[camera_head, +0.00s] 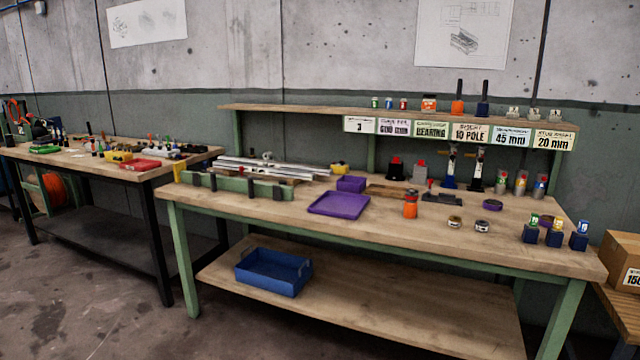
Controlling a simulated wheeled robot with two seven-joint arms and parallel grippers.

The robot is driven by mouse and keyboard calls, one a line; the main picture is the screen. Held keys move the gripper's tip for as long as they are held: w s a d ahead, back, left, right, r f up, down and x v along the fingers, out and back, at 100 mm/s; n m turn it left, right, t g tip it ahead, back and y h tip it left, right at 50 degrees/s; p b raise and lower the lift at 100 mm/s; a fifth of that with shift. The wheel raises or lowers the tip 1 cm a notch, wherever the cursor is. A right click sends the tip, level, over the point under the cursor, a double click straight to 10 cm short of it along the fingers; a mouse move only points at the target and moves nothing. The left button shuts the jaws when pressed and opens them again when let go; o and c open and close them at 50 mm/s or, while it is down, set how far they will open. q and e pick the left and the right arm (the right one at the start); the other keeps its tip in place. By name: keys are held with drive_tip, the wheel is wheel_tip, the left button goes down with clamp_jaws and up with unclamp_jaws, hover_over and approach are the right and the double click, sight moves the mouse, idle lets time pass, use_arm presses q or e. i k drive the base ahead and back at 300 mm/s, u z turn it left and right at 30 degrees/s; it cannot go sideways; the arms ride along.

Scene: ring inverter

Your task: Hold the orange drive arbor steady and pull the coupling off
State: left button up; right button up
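An orange upright piece (410,210) stands on the near part of the right-hand workbench, just right of the purple tray (340,204). It has a darker orange cap-like top; I cannot tell whether this is a coupling. Another orange piece (457,108) with a tall dark post stands on the raised shelf, beside a dark blue one (482,109) of similar shape. Which orange piece is the drive arbor is not clear at this size. Neither of my grippers is in view.
Small ring-like parts (455,222) lie near the front edge, with dark blue blocks (530,234) at the right end. Silver rails (265,171) lie at the back left. A blue bin (273,272) sits on the lower shelf. The front middle of the benchtop is clear.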

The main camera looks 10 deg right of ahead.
sight(411, 197)
drive_tip(key=u, duration=0.5)
drive_tip(key=i, duration=1.05)
drive_tip(key=z, duration=0.35)
drive_tip(key=i, duration=1)
drive_tip(key=z, duration=0.95)
